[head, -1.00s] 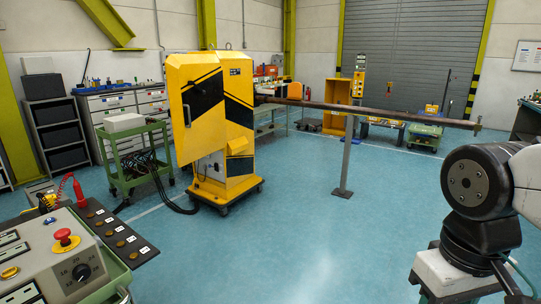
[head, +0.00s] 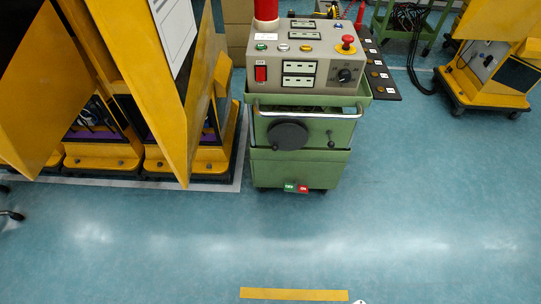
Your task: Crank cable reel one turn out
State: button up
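A dark round disc (head: 288,135), which looks like the cable reel, is mounted on the front of a green cart (head: 301,168) in the head view. A small dark crank-like lever with a knob (head: 331,141) hangs down to the right of the disc on the same front panel. No cable can be made out on the disc. My gripper is not in view.
A grey control box (head: 300,60) with a red mushroom button (head: 347,42) tops the cart. A chrome rail (head: 308,114) crosses above the disc. Open yellow cabinets (head: 165,90) stand at left. The blue floor before the cart is clear, with a yellow strip (head: 294,294).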

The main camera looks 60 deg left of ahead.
aim_at(286, 134)
jog(key=k, duration=0.25)
jog(key=u, duration=1.25)
jog(key=i, duration=0.3)
jog(key=u, duration=0.1)
